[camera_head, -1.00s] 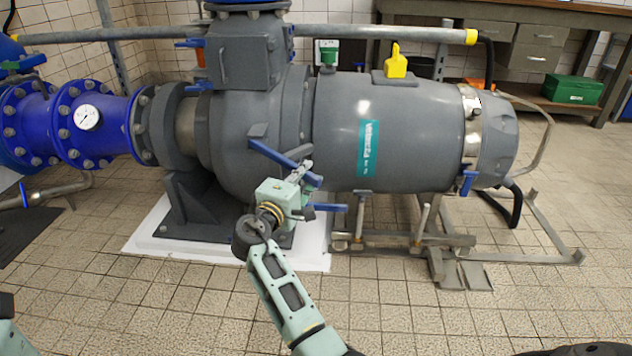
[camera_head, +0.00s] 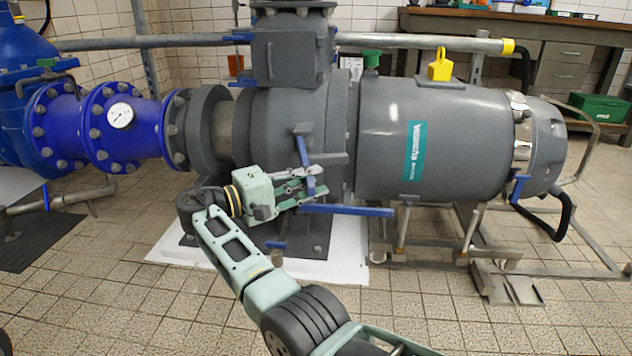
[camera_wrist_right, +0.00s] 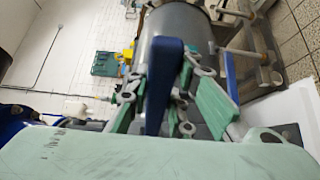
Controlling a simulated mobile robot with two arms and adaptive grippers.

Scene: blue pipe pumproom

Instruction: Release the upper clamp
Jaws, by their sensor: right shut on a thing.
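The upper clamp's blue handle (camera_head: 302,152) stands nearly upright at the joint between the grey pump housing (camera_head: 277,125) and the motor. My right gripper (camera_head: 306,180) comes at it from the left and is shut on it. In the right wrist view the blue handle (camera_wrist_right: 166,75) runs between the green fingers of my right gripper (camera_wrist_right: 165,105). The lower blue handle (camera_head: 350,210) sticks out to the right, roughly level, just below the gripper. It also shows in the wrist view (camera_wrist_right: 230,75). The clamp's pivot is partly hidden. My left gripper is out of view.
The grey motor (camera_head: 463,130) fills the right side, with a yellow lifting lug (camera_head: 440,66) on top. Blue pipework with a gauge (camera_head: 120,116) is at left. A steel frame (camera_head: 500,250) stands under the motor. Tiled floor is free in front.

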